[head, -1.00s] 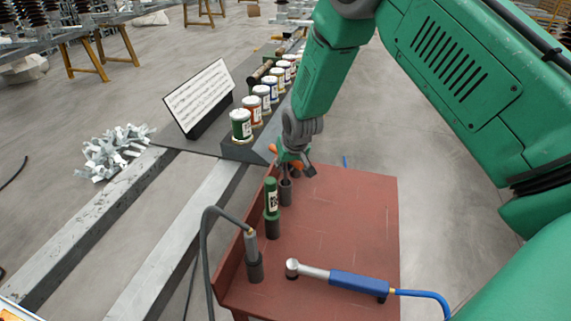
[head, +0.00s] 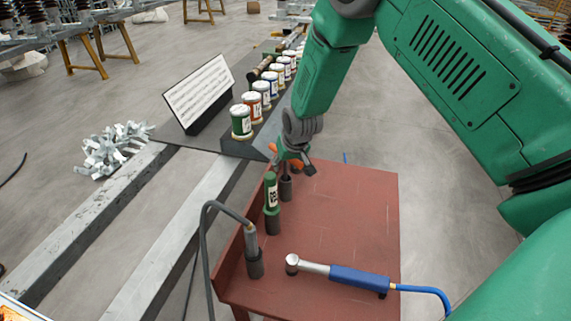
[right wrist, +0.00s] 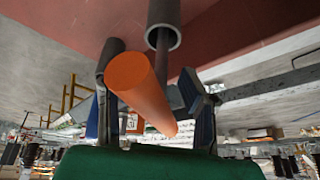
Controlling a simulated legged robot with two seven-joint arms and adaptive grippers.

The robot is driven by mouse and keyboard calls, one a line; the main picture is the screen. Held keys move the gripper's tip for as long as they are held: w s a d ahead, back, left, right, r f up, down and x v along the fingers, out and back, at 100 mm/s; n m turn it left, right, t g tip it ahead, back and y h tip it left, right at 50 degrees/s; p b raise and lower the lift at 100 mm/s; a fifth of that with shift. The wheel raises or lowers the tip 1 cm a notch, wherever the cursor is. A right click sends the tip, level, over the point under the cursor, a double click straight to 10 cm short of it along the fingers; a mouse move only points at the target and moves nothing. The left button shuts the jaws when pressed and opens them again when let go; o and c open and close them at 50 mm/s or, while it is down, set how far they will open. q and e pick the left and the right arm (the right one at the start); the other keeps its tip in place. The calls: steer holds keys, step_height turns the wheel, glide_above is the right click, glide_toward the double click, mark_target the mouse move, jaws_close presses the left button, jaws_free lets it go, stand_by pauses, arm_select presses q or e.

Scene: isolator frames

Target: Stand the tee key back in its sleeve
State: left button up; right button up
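The tee key has an orange cross handle (right wrist: 140,85) and a thin dark shaft (right wrist: 163,62). In the right wrist view the shaft runs from the handle into the mouth of the grey sleeve (right wrist: 163,25); its depth inside is hidden. In the head view the sleeve (head: 286,189) stands upright at the far left of the red table. My right gripper (head: 293,162) is just above it, shut on the tee key, with orange showing on both sides. The handle lies slanted between its fingers. My left gripper is not in view.
A green cylinder (head: 271,193) stands in a holder close in front of the sleeve. A cabled probe (head: 252,243) stands in another holder. A blue-handled wrench (head: 355,280) lies at the table's near side. The red table's (head: 345,215) middle is clear. Several labelled cans (head: 241,122) stand beyond.

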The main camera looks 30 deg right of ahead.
steer(key=shift+r, duration=0.15)
step_height(320, 180, up, 8)
steer(key=shift+r, duration=0.8)
